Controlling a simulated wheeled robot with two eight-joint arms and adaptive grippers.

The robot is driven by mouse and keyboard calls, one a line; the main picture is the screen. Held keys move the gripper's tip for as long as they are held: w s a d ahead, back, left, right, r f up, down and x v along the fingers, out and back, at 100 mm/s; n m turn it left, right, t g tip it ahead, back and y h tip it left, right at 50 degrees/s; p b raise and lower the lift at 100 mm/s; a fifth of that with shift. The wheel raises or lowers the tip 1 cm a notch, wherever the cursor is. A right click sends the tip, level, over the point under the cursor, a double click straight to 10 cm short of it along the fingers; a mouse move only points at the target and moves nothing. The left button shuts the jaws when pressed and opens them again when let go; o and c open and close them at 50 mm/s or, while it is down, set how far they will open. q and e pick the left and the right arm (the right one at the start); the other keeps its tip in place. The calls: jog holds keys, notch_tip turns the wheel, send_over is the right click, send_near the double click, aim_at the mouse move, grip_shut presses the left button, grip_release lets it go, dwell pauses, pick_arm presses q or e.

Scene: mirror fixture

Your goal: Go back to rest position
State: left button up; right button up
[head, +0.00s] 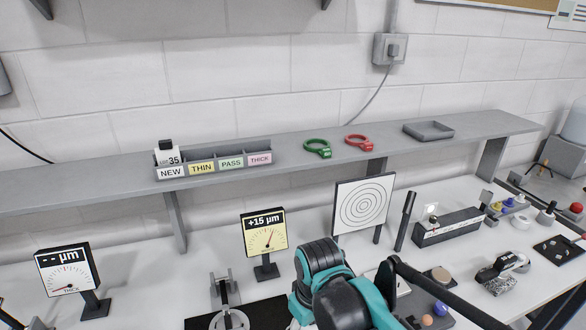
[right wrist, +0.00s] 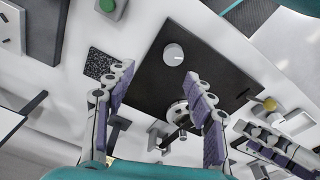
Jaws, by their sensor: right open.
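My right gripper (right wrist: 161,74) shows in the right wrist view with its two purple-padded fingers spread apart and nothing held between the tips. A round metal fixture (right wrist: 178,113) shows between the fingers, apart from the pads as far as I can tell.
The white bench (head: 150,270) carries a THICK gauge (head: 68,272), a +15 µm gauge (head: 264,234), a target panel (head: 363,204) and a metal stand (head: 225,292). The shelf (head: 90,178) holds a labelled rack (head: 215,158), green ring (head: 317,148), red ring (head: 359,142) and grey tray (head: 428,130). The bench's right side is crowded.

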pick_arm(q)
notch_tip(320, 180, down, 2)
jog(key=shift+s+d+f+b, duration=0.1)
jog(key=shift+f+b, duration=0.1)
jog(key=shift+b, duration=0.9)
pick_arm(e)
jog(key=s+d+f+m+t, duration=0.2)
jog(key=d+m+t, duration=0.1)
jog(key=d, duration=0.4)
jog(key=s+d+f+m+t, duration=0.2)
jog(key=s+d+m+t, duration=0.1)
jog(key=d, duration=0.4)
jog(key=shift+d+m, duration=0.4)
jog(key=shift+m, duration=0.3)
